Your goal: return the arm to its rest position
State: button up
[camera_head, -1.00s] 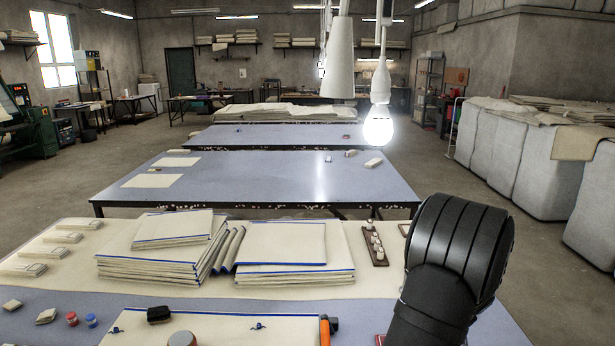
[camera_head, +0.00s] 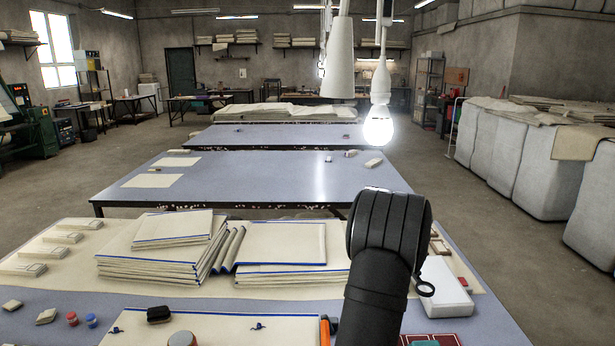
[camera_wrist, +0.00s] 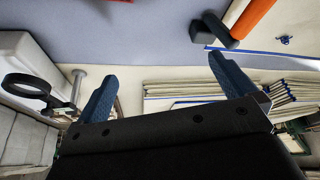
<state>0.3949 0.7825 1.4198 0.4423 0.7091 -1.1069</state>
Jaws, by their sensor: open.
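My gripper (camera_wrist: 165,85) shows in the wrist view with its two blue fingers spread wide apart and nothing between them. In the head view only my black arm link shows, at the right front of the near table; my gripper's fingers are out of that frame. A cream cloth with blue edges (camera_head: 215,325) lies flat at the near edge of the table, partly cut off by the frame. My arm is apart from this cloth, to its right.
Folded cloth stacks (camera_head: 160,262) stand on the near table. An orange-handled tool (camera_head: 325,328) lies by the cloth, and it also shows in the wrist view (camera_wrist: 252,18). A white box (camera_head: 446,290) is right of my arm. A lit bulb (camera_head: 378,128) hangs above.

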jog(key=w+a+n, duration=0.2)
jog(key=w+a, duration=0.1)
jog(key=a, duration=0.9)
jog(key=w+a+n+y, duration=0.1)
jog(key=w+a, duration=0.2)
jog(key=a, duration=0.9)
jog(key=shift+w+n+g, duration=0.35)
jog(key=shift+n+g, duration=0.05)
